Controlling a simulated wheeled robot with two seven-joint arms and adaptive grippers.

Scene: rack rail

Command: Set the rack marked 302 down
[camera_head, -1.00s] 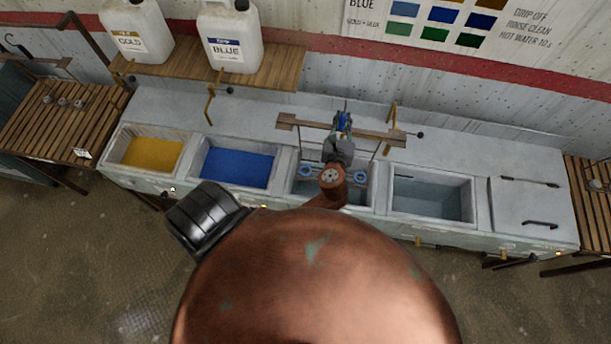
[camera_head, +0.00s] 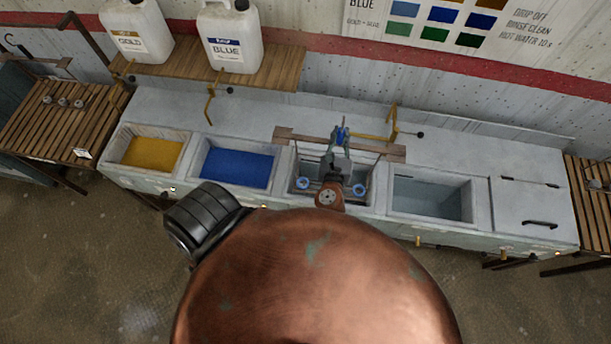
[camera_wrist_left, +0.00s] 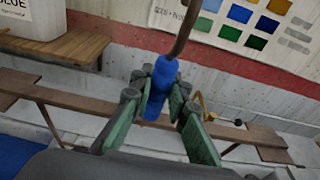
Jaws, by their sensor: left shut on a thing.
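A rack with a wooden bar (camera_head: 385,150) hangs from my left gripper (camera_head: 341,140); its number cannot be read. In the left wrist view the left gripper (camera_wrist_left: 160,105) has its green fingers closed on the rack's blue handle (camera_wrist_left: 163,80), under a bent rod. The bar (camera_wrist_left: 70,101) runs crosswise behind the fingers. In the head view thin hangers drop from the bar, with blue round pieces (camera_head: 303,183) low inside the third basin (camera_head: 376,202). The bar ends overlap the basin's back edge in the picture; whether they touch anything is unclear. My right gripper is not in view.
A gold basin (camera_head: 150,153) and a blue basin (camera_head: 235,168) lie left, a basin of clear liquid (camera_head: 430,200) and a lidded section (camera_head: 528,205) right. Yellow taps (camera_head: 391,127) stand behind. Jugs stand on a shelf (camera_head: 270,72). A slatted table (camera_head: 40,135) is far left.

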